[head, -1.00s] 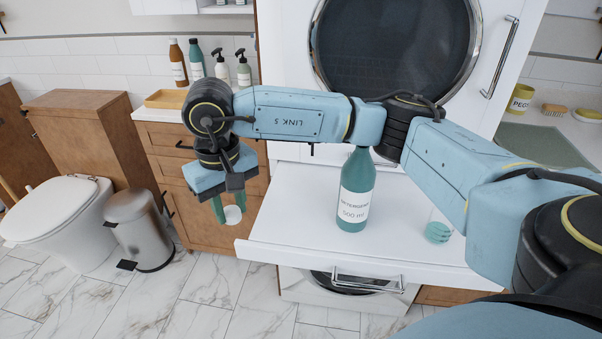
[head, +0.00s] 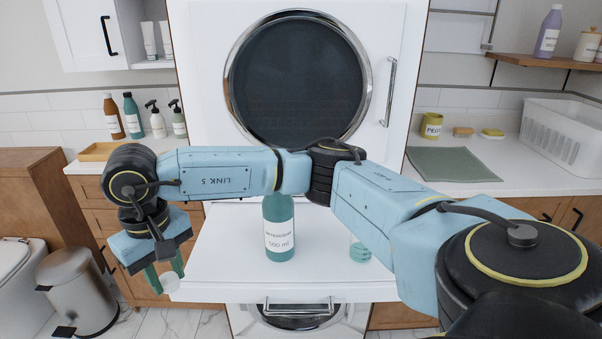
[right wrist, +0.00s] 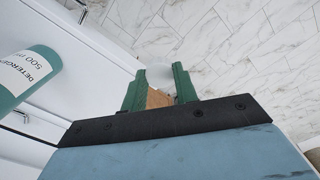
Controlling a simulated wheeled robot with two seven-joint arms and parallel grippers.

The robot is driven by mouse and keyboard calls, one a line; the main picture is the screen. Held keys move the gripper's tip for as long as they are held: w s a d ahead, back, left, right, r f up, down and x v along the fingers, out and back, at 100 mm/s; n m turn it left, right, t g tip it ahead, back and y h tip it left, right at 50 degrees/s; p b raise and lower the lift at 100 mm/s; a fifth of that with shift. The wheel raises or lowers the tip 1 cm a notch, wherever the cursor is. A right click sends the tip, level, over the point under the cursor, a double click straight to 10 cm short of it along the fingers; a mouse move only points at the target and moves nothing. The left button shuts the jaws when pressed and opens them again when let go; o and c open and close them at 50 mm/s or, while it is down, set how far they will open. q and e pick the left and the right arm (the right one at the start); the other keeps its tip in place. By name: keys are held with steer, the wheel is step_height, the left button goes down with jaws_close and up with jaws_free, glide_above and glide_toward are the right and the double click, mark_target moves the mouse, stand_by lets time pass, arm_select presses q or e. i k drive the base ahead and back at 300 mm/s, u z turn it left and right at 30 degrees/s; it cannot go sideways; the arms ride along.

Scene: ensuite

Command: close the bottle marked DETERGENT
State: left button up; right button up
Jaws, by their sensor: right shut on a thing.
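The teal bottle marked DETERGENT (head: 279,240) stands upright on the white pull-out shelf (head: 225,262) in the head view. Its neck and top are hidden behind my right arm. Its labelled side also shows at the left edge of the right wrist view (right wrist: 28,75). My right gripper (head: 167,277) points down, to the left of the bottle and apart from it, by the shelf's left front corner. Its green fingers are shut on a small round white piece, which looks like a cap (right wrist: 160,77); it shows at the fingertips. My left gripper is in neither view.
A clear cup with green contents (head: 359,252) stands right of the bottle. A round-doored machine (head: 297,80) rises behind the shelf. Several bottles and a tan tray (head: 97,151) are on the left counter. A bin (head: 83,297) stands at lower left.

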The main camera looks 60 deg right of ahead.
mark_target(277, 208)
steer(key=k, duration=0.7)
steer(key=z, duration=1.2)
steer(key=i, duration=0.25)
